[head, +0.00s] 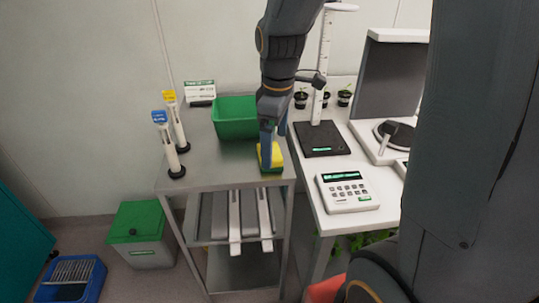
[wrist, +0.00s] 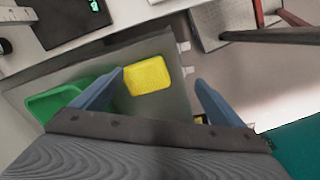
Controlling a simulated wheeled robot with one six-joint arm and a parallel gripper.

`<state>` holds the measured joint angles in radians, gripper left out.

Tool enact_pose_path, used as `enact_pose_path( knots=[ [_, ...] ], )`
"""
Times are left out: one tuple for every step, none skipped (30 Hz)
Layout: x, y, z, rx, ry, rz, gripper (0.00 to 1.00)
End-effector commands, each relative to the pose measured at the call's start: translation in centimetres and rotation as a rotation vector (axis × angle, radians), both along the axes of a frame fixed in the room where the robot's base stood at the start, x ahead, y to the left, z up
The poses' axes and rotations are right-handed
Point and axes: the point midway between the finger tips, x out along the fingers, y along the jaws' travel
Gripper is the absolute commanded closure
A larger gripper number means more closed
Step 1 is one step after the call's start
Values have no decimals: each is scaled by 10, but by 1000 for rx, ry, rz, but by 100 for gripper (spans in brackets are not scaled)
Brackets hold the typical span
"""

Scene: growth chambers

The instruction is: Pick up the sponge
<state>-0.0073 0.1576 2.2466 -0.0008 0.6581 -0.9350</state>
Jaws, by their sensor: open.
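The yellow sponge (head: 271,157) lies near the right front corner of the steel cart top (head: 215,167), and its side looks green in the head view. My gripper (head: 269,135) reaches down over it from above and hides part of it. In the wrist view the sponge (wrist: 148,76) shows between and beyond the two blue fingers, closer to the left one. My gripper (wrist: 160,83) is open and empty there. I cannot tell whether a finger touches the sponge.
A green bin (head: 236,119) stands behind the sponge on the cart. Two pipettes (head: 170,145) stand at the left. A white table with a keypad device (head: 347,190) and a black-plated stand (head: 320,139) adjoins at the right.

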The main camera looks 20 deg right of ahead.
Motion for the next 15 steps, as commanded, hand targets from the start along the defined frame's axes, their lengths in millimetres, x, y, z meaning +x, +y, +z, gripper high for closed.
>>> enact_pose_path(
  knots=[
    [8, 0, 3, -6, 14, 85, 8],
    [12, 0, 4, -9, 22, 138, 8],
    [17, -1, 6, -13, 33, 204, 8],
    [20, -1, 8, -15, 41, 249, 8],
    [22, -1, 9, -16, 47, 291, 8],
    [26, -2, 10, -18, 55, 339, 8],
    [27, -2, 11, -18, 61, 371, 8],
    [29, -2, 12, -19, 65, 398, 8],
    [31, -2, 13, -19, 70, 428, 8],
    [32, -2, 14, -19, 72, 445, 8],
    [33, -3, 14, -20, 74, 460, 8],
    [34, -3, 13, -19, 77, 473, 8],
    [34, -3, 12, -19, 79, 480, 8],
    [34, -3, 10, -18, 81, 485, 8],
    [34, -3, 6, -19, 82, 487, 8]
  ],
)
